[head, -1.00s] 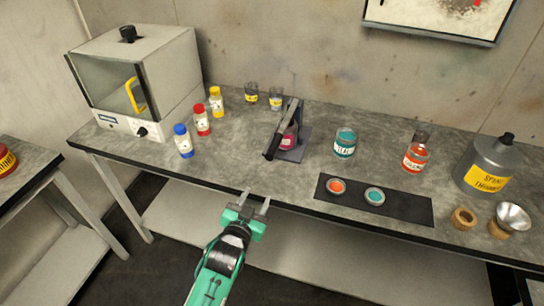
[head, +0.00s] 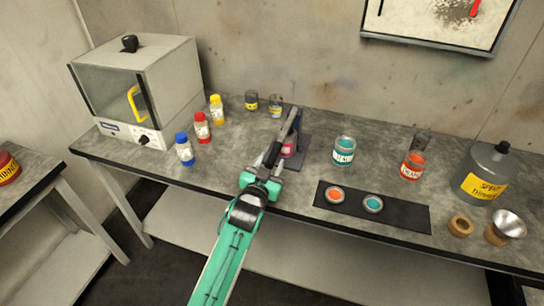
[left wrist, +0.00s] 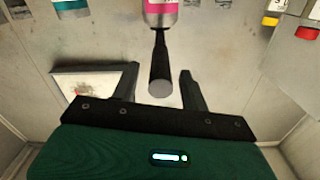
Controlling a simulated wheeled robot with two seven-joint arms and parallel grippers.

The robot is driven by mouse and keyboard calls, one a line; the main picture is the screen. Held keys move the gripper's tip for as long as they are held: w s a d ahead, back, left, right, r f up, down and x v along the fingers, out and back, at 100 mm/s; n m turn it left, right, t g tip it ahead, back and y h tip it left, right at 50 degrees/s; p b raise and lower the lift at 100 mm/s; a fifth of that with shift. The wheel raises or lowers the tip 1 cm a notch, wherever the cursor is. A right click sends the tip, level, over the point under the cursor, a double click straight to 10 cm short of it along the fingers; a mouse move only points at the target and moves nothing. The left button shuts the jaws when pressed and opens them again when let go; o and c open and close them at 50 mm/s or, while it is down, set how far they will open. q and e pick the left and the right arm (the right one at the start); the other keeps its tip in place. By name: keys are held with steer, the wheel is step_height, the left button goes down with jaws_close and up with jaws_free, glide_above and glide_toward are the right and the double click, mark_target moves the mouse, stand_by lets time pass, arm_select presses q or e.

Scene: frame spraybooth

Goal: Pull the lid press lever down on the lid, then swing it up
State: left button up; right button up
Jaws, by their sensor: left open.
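The lid press (head: 302,141) stands on the bench with a dark upright post. Its lever (head: 281,136) slants from the top of the post down toward the front edge, ending in a black handle. A jar with a pink label (head: 287,150) sits in the press, partly hidden by the lever. My left gripper (head: 268,165) is open at the handle end. In the left wrist view the lever handle (left wrist: 160,66) lies between the two spread fingers, with a gap on each side. The jar's pink label (left wrist: 160,7) shows beyond it. My right gripper is not in view.
A black mat (head: 402,213) with an orange lid (head: 335,195) and a teal lid (head: 373,204) lies right of the press. A teal jar (head: 344,151) stands behind it.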

arm_select(q)
steer(key=shift+x, duration=0.95)
jaws_close()
